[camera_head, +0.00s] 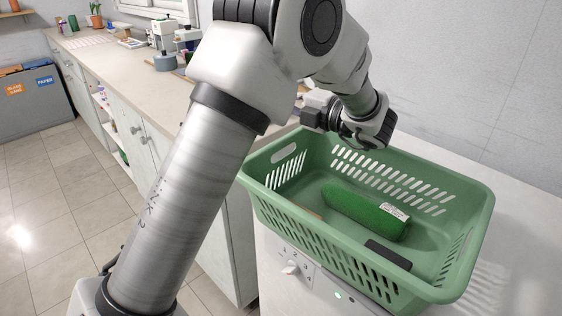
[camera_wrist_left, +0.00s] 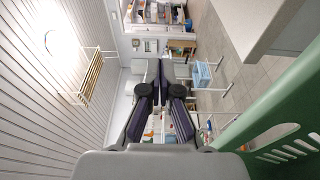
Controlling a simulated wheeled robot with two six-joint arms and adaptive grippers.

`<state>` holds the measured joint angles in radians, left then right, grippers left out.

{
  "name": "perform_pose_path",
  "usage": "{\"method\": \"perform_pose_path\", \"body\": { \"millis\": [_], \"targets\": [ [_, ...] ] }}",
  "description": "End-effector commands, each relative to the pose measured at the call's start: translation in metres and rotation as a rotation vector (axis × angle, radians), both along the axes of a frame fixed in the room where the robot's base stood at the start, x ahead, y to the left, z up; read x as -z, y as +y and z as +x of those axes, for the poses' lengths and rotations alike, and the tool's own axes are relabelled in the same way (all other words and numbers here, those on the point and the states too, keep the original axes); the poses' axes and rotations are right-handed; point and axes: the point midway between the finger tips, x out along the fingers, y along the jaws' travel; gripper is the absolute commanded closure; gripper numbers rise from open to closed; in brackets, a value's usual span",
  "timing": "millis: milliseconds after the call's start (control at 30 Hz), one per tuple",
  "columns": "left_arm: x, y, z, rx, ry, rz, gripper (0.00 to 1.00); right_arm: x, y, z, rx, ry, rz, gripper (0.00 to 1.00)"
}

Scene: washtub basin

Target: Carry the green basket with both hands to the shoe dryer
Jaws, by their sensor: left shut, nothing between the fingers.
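The green basket (camera_head: 468,215) sits on a white appliance (camera_head: 275,238), with slotted walls and a handle hole at its far left end. A green rolled or cylindrical item (camera_head: 365,210) with a white label, a dark flat block (camera_head: 388,255) and a thin brownish piece lie in it. My left arm reaches over to the basket's far side; its wrist is just above the far rim, fingers hidden in the head view. In the left wrist view my left gripper (camera_wrist_left: 158,80) is shut and empty, with the basket wall (camera_wrist_left: 290,135) beside it. My right gripper is out of view. I cannot identify the shoe dryer.
A long counter (camera_head: 100,48) with small appliances runs along the left. Labelled recycling bins (camera_head: 35,95) stand at far left. The tiled floor (camera_head: 60,195) is open. A grey wall is close behind the basket.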

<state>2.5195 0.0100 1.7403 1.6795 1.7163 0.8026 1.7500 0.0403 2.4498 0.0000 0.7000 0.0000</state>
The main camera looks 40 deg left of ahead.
Motion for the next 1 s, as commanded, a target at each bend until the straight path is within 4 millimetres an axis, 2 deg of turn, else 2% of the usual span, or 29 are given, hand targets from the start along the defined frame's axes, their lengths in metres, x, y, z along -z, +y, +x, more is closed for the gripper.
{"method": "perform_pose_path", "body": {
  "millis": [467, 800, 1000],
  "targets": [
    [-0.002, -0.088, -0.06, 0.003, 0.0, 0.004, 1.0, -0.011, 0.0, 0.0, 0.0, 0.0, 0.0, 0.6],
    [0.073, -0.089, -0.061, 0.0, 0.005, -0.002, 1.0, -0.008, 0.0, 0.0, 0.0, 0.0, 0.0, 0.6],
    [0.103, -0.088, -0.061, 0.0, 0.003, -0.003, 1.0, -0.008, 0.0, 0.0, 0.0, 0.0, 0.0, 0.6]
  ]
}}
